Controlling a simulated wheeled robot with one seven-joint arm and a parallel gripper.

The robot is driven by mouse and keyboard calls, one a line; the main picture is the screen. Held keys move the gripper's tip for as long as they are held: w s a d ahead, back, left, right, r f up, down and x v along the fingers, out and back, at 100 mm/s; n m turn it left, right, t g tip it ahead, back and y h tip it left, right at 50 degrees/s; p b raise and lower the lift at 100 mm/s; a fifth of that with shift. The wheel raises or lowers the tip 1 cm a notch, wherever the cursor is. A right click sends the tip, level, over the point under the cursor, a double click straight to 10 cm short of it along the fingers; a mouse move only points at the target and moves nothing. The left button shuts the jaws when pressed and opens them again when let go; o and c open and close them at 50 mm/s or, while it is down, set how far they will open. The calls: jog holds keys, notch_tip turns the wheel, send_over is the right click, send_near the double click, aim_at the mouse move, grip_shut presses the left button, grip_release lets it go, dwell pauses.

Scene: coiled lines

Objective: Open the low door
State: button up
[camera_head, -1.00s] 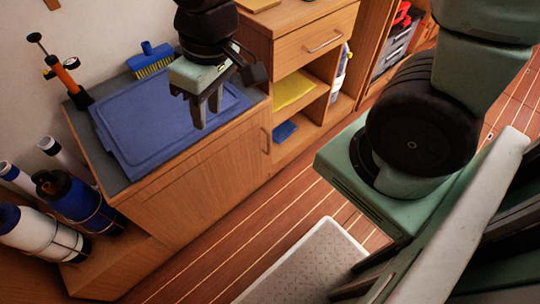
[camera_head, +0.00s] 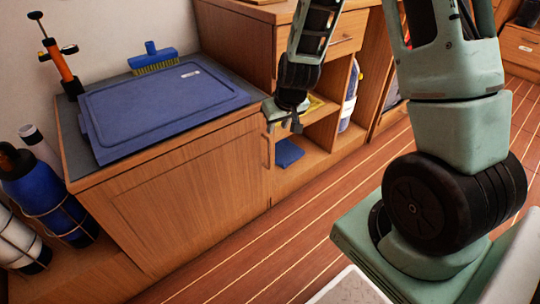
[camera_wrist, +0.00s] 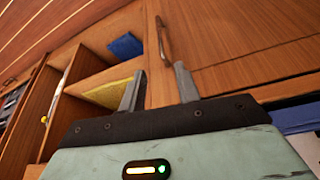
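The low wooden door (camera_head: 185,195) closes the front of the cabinet under the blue lid and looks shut. Its slim metal handle (camera_head: 266,150) stands upright near the door's right edge. My gripper (camera_head: 284,126) is at the cabinet's top right corner, close to the handle's upper end. In the wrist view the fingers of my gripper (camera_wrist: 159,69) are apart with nothing held. The handle (camera_wrist: 163,38) lies just beyond the fingertips, its near end between them in the picture. I cannot tell whether they touch it. The door (camera_wrist: 225,35) fills the upper right there.
A blue lid (camera_head: 165,105) and a blue brush (camera_head: 152,60) lie on the cabinet top. Open shelves to the right hold a blue cloth (camera_head: 288,153) and something yellow. Bottles (camera_head: 45,195) are strapped at the left. The plank floor (camera_head: 240,255) before the door is clear.

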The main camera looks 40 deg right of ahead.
aim_at(269, 147)
jog(key=b+x, duration=0.5)
jog(key=x, duration=1.1)
jog(key=shift+s+a, duration=0.1)
grip_shut()
